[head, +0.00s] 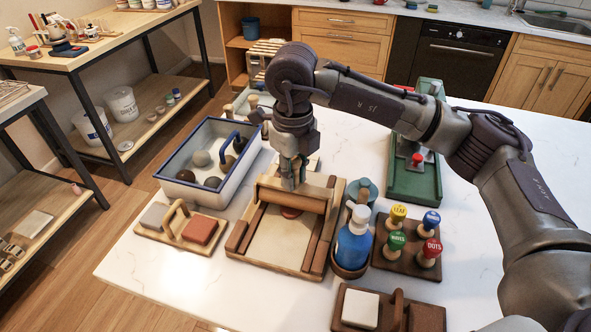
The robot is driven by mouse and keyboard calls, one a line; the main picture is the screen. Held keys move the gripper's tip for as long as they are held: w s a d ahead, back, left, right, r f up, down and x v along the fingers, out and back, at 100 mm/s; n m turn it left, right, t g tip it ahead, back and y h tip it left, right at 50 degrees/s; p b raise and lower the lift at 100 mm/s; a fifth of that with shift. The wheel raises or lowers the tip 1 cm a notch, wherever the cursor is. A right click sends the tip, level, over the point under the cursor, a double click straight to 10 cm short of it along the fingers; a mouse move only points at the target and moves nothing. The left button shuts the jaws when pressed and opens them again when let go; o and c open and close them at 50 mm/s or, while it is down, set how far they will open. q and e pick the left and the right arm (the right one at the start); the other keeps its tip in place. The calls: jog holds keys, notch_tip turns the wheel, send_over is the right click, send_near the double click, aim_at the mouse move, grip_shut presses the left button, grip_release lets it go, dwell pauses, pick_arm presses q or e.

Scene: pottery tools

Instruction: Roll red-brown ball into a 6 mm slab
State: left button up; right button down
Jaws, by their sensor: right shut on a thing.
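A wooden rolling board (268,246) with raised side rails lies on the white worktop. A wooden roller (318,203) spans it across the rails. A small red-brown piece of clay (290,213) shows just in front of the roller on the pale board. It looks flat, and part of it may be hidden under the roller. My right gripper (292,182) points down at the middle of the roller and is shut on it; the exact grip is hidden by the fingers. My left gripper is not in view.
A white, blue-rimmed tub (222,196) with several clay balls stands left. A board with grey and red-brown slabs (200,230) lies in front of it. A blue spray bottle (354,240) and a rack of stamps (408,254) stand close right. A green tray (414,184) lies behind.

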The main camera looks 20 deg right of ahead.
jog(key=shift+f, duration=0.15)
jog(key=shift+s+a, duration=0.4)
jog(key=shift+s, duration=0.2)
jog(key=shift+w, duration=0.1)
jog(key=shift+w+d+b, duration=0.5)
jog(key=shift+w+d, duration=0.05)
jog(key=shift+w, duration=0.15)
